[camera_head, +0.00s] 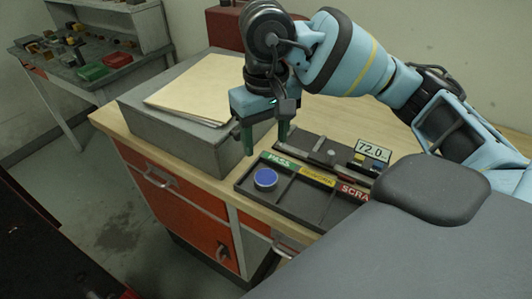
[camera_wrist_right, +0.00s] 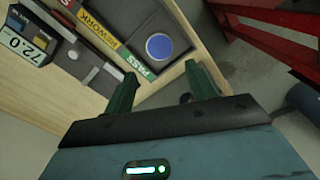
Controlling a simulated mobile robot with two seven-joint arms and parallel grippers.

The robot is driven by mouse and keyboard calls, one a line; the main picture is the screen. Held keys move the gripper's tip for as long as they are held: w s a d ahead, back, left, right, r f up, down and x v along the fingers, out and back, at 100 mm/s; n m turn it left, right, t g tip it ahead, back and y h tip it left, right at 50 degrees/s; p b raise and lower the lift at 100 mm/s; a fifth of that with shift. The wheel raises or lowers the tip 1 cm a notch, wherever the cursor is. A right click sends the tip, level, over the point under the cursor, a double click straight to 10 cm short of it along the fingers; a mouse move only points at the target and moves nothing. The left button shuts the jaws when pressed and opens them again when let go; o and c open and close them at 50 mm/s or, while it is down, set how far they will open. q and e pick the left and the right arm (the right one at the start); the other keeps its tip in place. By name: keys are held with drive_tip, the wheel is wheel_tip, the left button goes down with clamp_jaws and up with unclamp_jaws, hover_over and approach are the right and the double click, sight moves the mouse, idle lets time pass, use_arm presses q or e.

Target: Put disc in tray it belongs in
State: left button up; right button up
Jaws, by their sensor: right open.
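A blue disc with a pale rim (camera_head: 265,178) lies in the compartment behind which the green PASS label (camera_head: 279,161) sits, in the dark sorting tray (camera_head: 340,212). The disc also shows in the right wrist view (camera_wrist_right: 159,47). A yellow REWORK label (camera_head: 318,176) and a red SCRAP label (camera_head: 354,191) mark the other compartments, which look empty where visible. My right gripper (camera_head: 266,143) is open and empty, above the counter just behind the PASS end of the tray, apart from the disc. My left gripper is not in view.
A gauge with a display reading 72.0 (camera_head: 373,151) stands behind the tray. A grey box (camera_head: 185,127) with folders (camera_head: 203,90) on top is at the left. Bare wooden counter (camera_head: 335,125) lies behind the gauge. The tray sits near the counter's front edge.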

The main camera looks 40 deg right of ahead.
wheel_tip(320, 180, up, 2)
drive_tip(key=shift+r, duration=0.1)
idle(0.7)
